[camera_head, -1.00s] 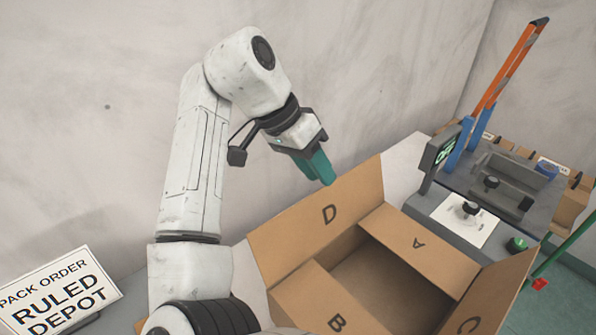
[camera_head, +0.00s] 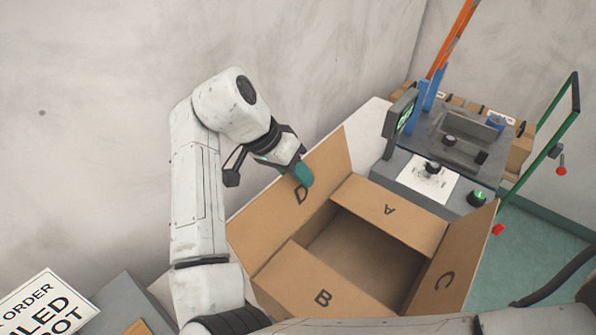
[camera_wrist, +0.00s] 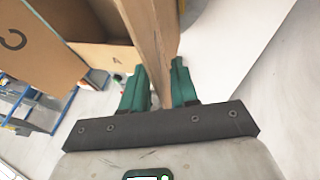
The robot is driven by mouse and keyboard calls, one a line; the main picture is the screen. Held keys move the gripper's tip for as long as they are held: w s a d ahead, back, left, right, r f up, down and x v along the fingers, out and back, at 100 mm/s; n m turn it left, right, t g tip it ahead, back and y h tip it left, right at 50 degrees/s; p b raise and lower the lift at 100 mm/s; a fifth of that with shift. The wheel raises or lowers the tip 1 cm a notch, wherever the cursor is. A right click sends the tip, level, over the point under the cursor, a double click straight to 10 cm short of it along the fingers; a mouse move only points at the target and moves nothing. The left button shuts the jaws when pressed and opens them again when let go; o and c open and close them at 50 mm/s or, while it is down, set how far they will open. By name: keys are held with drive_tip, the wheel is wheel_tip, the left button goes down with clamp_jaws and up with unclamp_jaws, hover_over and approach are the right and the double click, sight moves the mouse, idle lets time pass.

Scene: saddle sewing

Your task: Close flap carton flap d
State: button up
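The open brown carton (camera_head: 352,250) stands in the lower middle of the head view. Flap D (camera_head: 325,172) stands up on its far left side, tilted outward. Flaps A (camera_head: 400,212) and B (camera_head: 300,283) are folded inward over part of the opening. Flap C (camera_head: 447,268) stands up on the right. My gripper (camera_head: 302,174) is at flap D's upper edge, one teal finger overlapping the flap near its letter. In the wrist view, a brown board, apparently flap D (camera_wrist: 150,35), runs between the two spread fingers of my gripper (camera_wrist: 160,72). I cannot tell whether they touch it.
A grey machine (camera_head: 398,172) with a small screen and knobs stands right of the carton. A green frame (camera_head: 545,150) is farther right. A pack-order sign (camera_head: 45,310) is at lower left. The wall is behind my arm; the carton's middle is open.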

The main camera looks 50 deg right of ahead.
drive_tip(key=shift+s+d+f, duration=0.1)
drive_tip(key=shift+f, duration=0.2)
drive_tip(key=shift+c, duration=0.3)
clamp_jaws()
idle(1.0)
